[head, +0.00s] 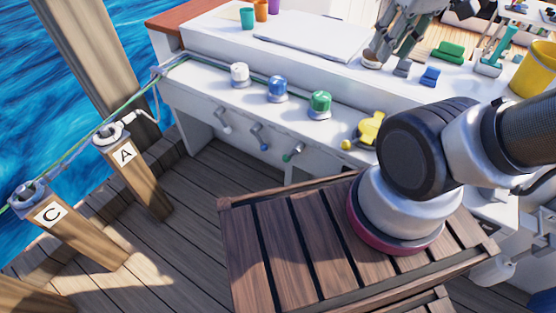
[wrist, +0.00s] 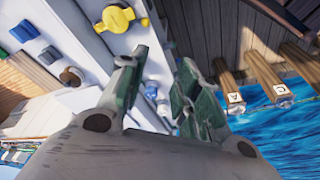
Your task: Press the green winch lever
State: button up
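Three winches stand in a row on the white ledge in the head view: white (head: 239,75), blue (head: 277,88) and green (head: 319,104). Below the green winch, a lever with a green end (head: 293,152) sticks out from the front panel. My gripper (head: 392,45) is above the white counter, behind and to the right of the green winch, apart from it. In the wrist view its two fingers (wrist: 158,90) are spread with nothing between them. The blue winch (wrist: 151,88) shows between the fingers. I cannot make out the green lever there.
A blue lever (head: 264,147) and a grey lever (head: 222,120) hang left of the green one. A yellow fitting (head: 371,128) sits right of the green winch. A slatted wooden hatch (head: 290,240) lies in front. A yellow bucket (head: 535,72) stands far right. Deck planks (head: 200,215) are clear.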

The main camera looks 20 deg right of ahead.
jog(key=w+a+f+n+g, duration=0.1)
jog(key=f, duration=0.1)
jog(key=w+a+f+n+g+h, duration=0.1)
jog(key=a+f, duration=0.1)
jog(key=w+a+f+n+g, duration=0.1)
jog(key=w+f, duration=0.1)
jog(key=f, duration=0.1)
jog(key=shift+a+g, duration=0.25)
jog(key=shift+g, duration=0.15)
grip_shut()
jog(key=w+a+f+n+t+h, duration=0.1)
jog(key=w+a+f+n, duration=0.3)
jog(key=f, duration=0.9)
jog(key=w+a+f+n+t+h, duration=0.1)
jog(key=w+a+f+n+h, duration=0.2)
jog(key=a+f, duration=0.8)
jog(key=w+a+f+n+t+h, duration=0.2)
jog(key=w+a+f+n, duration=0.5)
jog(key=f, duration=0.8)
jog(key=shift+w+a, duration=0.15)
jog(key=shift+a, duration=0.15)
